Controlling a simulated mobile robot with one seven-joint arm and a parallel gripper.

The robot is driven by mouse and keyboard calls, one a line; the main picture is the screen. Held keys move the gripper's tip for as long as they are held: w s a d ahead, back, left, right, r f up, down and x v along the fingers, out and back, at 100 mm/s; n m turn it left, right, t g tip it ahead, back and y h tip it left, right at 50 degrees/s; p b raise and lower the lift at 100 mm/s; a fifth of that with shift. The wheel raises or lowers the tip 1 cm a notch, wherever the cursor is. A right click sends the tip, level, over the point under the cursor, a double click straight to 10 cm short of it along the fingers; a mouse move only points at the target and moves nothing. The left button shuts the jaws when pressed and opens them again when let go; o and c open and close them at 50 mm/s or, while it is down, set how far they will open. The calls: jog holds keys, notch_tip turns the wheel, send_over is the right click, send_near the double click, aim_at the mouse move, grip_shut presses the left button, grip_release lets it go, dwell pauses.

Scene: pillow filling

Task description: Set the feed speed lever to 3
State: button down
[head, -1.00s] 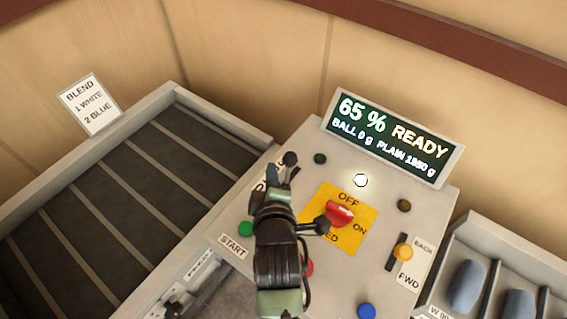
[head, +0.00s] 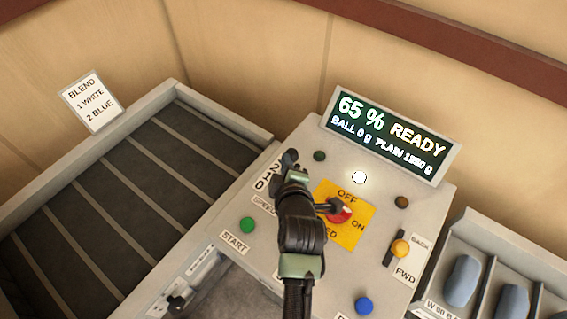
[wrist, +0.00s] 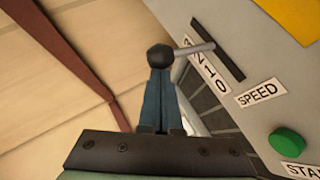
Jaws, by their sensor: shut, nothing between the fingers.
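The feed speed lever has a dark ball knob (wrist: 160,57) on a grey rod, which rises from a slot (wrist: 235,70) beside the marks 3, 2, 1, 0 (wrist: 205,65). The rod meets the slot in its upper half, around the 2 mark; I cannot tell the exact setting. In the head view the knob (head: 290,156) shows just beyond my gripper (head: 293,168). My gripper's blue fingers (wrist: 160,80) are shut and empty, with their tips right at the knob; the knob hides the tips, so contact is unclear.
A red switch (head: 338,211) on a yellow plate stands close to the right of my wrist. A green START button (head: 247,225), an orange lever (head: 400,248) and a blue button (head: 364,306) are on the same panel. The display (head: 392,135) reads 65 % READY.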

aim_at(296, 155)
jog(key=shift+w+d+m+g+y+b, duration=0.2)
jog(key=shift+w+d+g, duration=0.25)
jog(key=shift+w, duration=0.2)
jog(key=shift+w+d+m+g+y+b, duration=0.1)
jog(key=shift+w+d+m+g+b, duration=0.1)
jog(key=shift+w+d+g, duration=0.3)
jog(key=shift+w+d+f+b, duration=0.15)
jog(key=shift+w+d+b, duration=0.05)
jog(key=shift+w+b, duration=0.25)
jog(key=shift+r, duration=0.2)
